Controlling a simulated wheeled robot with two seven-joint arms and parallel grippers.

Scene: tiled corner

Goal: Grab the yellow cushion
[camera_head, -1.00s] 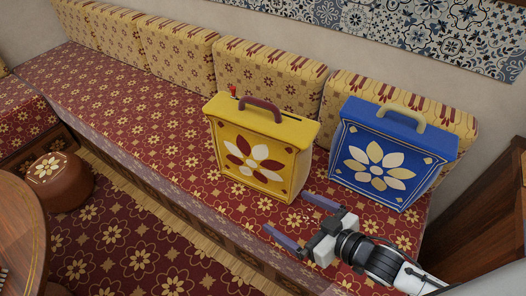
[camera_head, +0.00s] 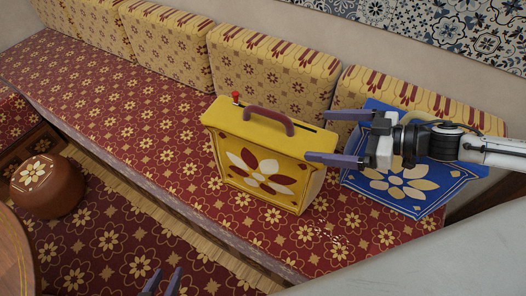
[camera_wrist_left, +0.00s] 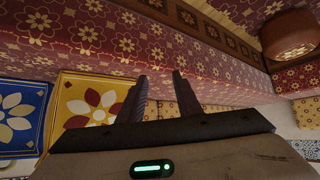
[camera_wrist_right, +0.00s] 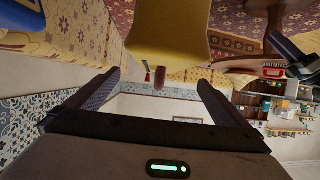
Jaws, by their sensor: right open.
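The yellow cushion (camera_head: 264,160) is a boxy yellow case with a flower front and a dark red handle (camera_head: 270,118). It stands upright on the red patterned bench, and also shows in the left wrist view (camera_wrist_left: 88,108) and right wrist view (camera_wrist_right: 166,36). My right gripper (camera_head: 315,137) is open and empty beside its upper right side, pointing left. In the right wrist view its fingers (camera_wrist_right: 158,82) have the handle between them in the picture; contact cannot be told. My left gripper (camera_head: 162,281) is open and empty at the bottom edge, well in front of the cushion.
A blue flowered case (camera_head: 400,192) stands to the right, partly hidden by my right gripper. Yellow back cushions (camera_head: 270,70) line the wall. The bench (camera_head: 120,110) is clear to the left. A round stool (camera_head: 48,186) and a wooden table edge (camera_head: 20,265) are at left.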

